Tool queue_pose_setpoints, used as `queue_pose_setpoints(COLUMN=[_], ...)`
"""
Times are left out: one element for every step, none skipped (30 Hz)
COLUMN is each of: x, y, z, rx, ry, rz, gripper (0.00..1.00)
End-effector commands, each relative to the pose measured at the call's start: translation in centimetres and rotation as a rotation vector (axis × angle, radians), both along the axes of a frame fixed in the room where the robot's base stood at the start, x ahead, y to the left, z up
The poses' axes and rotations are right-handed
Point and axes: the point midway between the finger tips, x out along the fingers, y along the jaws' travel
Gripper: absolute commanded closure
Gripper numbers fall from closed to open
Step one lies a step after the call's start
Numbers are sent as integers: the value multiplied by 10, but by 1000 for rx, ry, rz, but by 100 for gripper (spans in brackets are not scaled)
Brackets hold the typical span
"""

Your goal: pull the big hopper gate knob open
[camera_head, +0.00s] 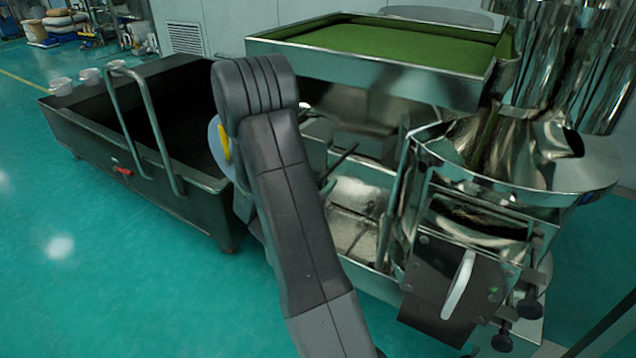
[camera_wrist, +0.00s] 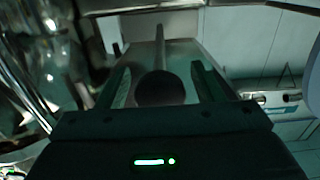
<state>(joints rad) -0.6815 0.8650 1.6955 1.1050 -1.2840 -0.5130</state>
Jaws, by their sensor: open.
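A dark round knob (camera_wrist: 160,88) sits between the two fingers of my gripper (camera_wrist: 159,72) in the wrist view. A straight rod or edge runs away from behind the knob, over a grey metal plate. The fingers are open, one on each side of the knob, with gaps visible at both sides. In the head view my grey arm crosses the middle of the picture and my gripper is hidden behind it. The knob between my fingers cannot be made out there.
A steel hopper with a gate plate and pale handle (camera_head: 459,285) stands at the right, with black knobs (camera_head: 530,303) beside it. A steel tray with a green surface (camera_head: 390,43) is behind. A black cart (camera_head: 130,185) stands left. Teal floor (camera_head: 60,250) is open at front left.

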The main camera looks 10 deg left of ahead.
Motion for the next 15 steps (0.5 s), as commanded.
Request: queue_pose_setpoints(x=[0,0,0,0,0,0,0,0,0,0,0,0,-1,-2,-5], y=[0,0,0,0,0,0,0,0,0,0,0,0,0,1,2], z=[0,0,0,0,0,0,0,0,0,0,0,0,0,0,0], rx=[0,0,0,0,0,0,0,0,0,0,0,0,0,0,0], ry=[0,0,0,0,0,0,0,0,0,0,0,0,0,0,0], rz=[0,0,0,0,0,0,0,0,0,0,0,0,0,0,1], gripper=[39,39,47,53,59,67,73,78,86,92,98,100,100,100,100])
